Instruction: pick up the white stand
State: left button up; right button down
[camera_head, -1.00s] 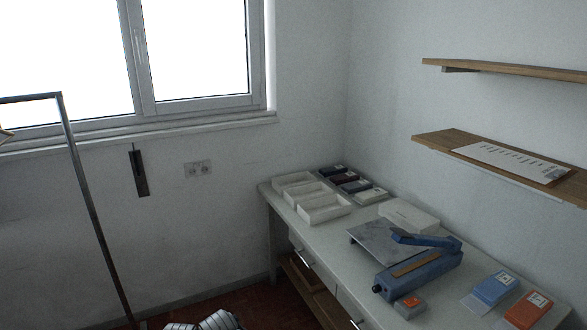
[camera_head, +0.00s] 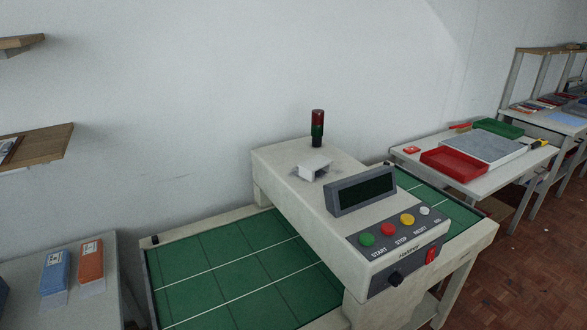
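A small white stand (camera_head: 311,169), shaped like an open-ended bracket, sits on top of the beige machine housing (camera_head: 282,160). It is just behind the dark display box and in front of the red and green signal light. Neither of my grippers shows in this view.
The dark display (camera_head: 362,191) and a panel with coloured buttons (camera_head: 395,232) are on the machine. The signal light (camera_head: 317,129) stands behind the stand. A green gridded bed (camera_head: 225,265) lies left of the housing. A red tray (camera_head: 453,163) is on a table at right.

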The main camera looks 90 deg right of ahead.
aim_at(307, 169)
jog(key=z, duration=3.8)
